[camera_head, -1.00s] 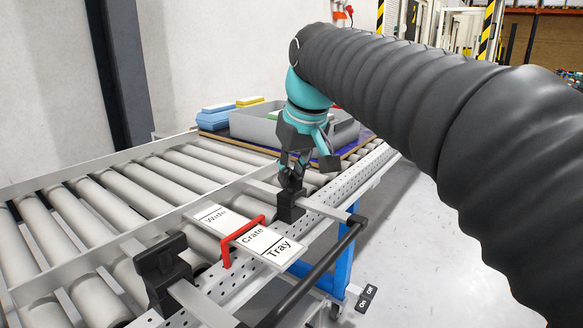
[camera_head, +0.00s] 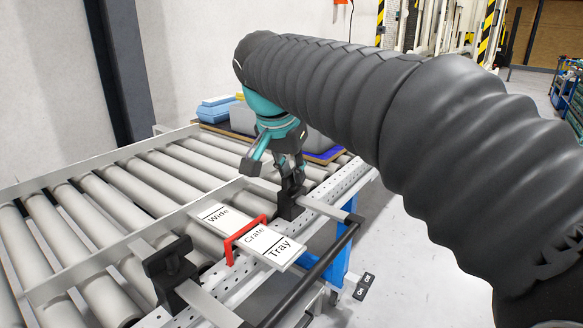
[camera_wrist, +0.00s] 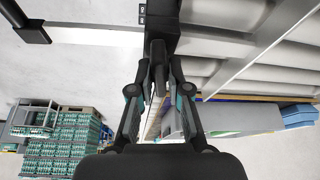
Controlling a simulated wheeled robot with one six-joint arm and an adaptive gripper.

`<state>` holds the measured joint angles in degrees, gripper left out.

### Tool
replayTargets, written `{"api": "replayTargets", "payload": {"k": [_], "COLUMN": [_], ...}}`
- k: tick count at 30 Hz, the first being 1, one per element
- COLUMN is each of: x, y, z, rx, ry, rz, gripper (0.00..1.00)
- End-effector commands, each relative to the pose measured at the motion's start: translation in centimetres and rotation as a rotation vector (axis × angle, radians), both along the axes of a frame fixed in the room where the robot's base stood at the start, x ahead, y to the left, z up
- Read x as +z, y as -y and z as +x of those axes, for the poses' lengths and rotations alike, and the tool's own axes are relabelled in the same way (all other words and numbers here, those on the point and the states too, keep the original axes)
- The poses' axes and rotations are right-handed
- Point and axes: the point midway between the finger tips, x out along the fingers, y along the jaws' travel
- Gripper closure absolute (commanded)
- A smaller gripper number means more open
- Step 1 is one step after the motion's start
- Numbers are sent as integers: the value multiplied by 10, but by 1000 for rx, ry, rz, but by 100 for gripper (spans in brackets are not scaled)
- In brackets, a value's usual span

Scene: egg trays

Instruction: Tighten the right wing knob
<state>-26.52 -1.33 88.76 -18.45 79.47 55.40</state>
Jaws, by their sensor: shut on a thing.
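The right wing knob (camera_wrist: 158,62) is dark and sits on top of the right black clamp block (camera_head: 289,207), at the far end of the conveyor's near side rail. My gripper (camera_head: 289,172) points down over that block. In the wrist view my gripper (camera_wrist: 160,78) has one finger on each side of the knob, shut on it. In the head view the fingers largely hide the knob. The left black clamp block (camera_head: 172,280), with its own wing knob (camera_head: 167,256) on top, stands nearer, apart from my gripper.
A sliding label strip (camera_head: 222,217) reading Wide, Crate, Tray lies between the clamps, with a red frame (camera_head: 242,232) around Crate. A black bar (camera_head: 318,270) runs along the near side. Conveyor rollers (camera_head: 120,205) lie left. A grey bin (camera_head: 320,143) is behind my gripper.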

Motion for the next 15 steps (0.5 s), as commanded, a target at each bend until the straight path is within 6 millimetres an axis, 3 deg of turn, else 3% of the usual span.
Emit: {"api": "replayTargets", "payload": {"k": [15], "x": [0], "y": [-1], "z": [0], "rx": [-189], "ry": [-1], "rz": [1], "gripper": [100]}}
